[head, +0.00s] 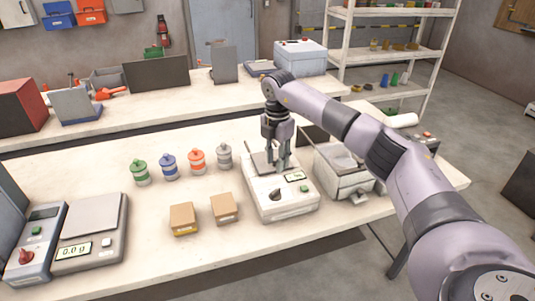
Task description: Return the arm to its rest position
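My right arm comes in from the lower right and reaches over the near bench (150,235). My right gripper (277,163) points down, its fingertips over the rear part of a white machine (287,203) with a small display and a dark knob. I cannot tell whether the fingertips touch the machine, or how far apart they are. No held thing shows at them. My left arm and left gripper are not in view.
Canisters with green (140,172), blue (169,166), orange (197,160) and grey (224,155) lids stand left of the gripper. Two cardboard boxes (183,219) (224,208) sit in front. A scale (92,230) is at left; another machine (342,178) stands right.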

